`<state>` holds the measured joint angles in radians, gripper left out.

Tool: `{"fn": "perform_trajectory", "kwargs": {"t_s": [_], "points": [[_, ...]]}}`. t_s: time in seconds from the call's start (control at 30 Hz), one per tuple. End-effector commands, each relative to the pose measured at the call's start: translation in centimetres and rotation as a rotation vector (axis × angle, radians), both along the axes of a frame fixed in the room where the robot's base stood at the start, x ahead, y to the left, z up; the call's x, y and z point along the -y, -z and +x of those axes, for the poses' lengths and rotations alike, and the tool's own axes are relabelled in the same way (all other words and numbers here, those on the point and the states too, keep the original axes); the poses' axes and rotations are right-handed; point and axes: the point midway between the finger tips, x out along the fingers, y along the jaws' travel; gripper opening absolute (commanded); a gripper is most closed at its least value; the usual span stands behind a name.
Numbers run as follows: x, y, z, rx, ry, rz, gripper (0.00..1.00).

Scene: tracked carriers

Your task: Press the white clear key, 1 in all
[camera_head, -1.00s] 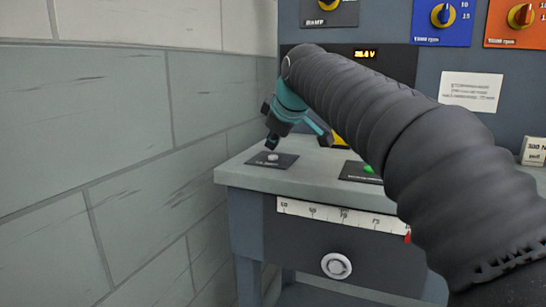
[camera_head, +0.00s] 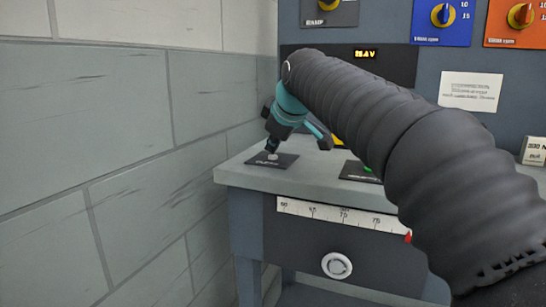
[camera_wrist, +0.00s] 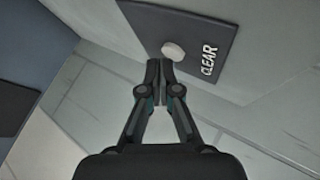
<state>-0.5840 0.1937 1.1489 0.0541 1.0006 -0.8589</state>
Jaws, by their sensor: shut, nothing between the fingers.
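The white clear key (camera_head: 273,157) is a small round button on a dark plate (camera_head: 287,160) at the left end of the grey bench top. In the wrist view the white key (camera_wrist: 173,51) sits beside the word CLEAR on its plate (camera_wrist: 200,28). My gripper (camera_head: 270,149) is shut and empty, with its tips pointing down just above the key. In the wrist view the shut fingertips (camera_wrist: 159,66) lie very close to the key's edge. I cannot tell whether they touch it.
A green key (camera_head: 368,169) on another dark plate lies to the right, partly behind my arm. A brick wall (camera_head: 110,120) stands close on the left. A panel with knobs (camera_head: 443,15) and a lit display (camera_head: 365,54) rises behind the bench (camera_head: 225,175).

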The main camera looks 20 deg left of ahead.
Motion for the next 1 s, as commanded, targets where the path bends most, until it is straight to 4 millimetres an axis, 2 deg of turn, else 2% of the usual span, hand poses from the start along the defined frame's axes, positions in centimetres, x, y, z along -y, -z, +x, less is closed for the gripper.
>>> {"fn": "perform_trajectory", "kwargs": {"t_s": [1.0], "points": [[0.01, 0.91, 0.00, -0.001, 0.000, -0.001, 0.00]]}}
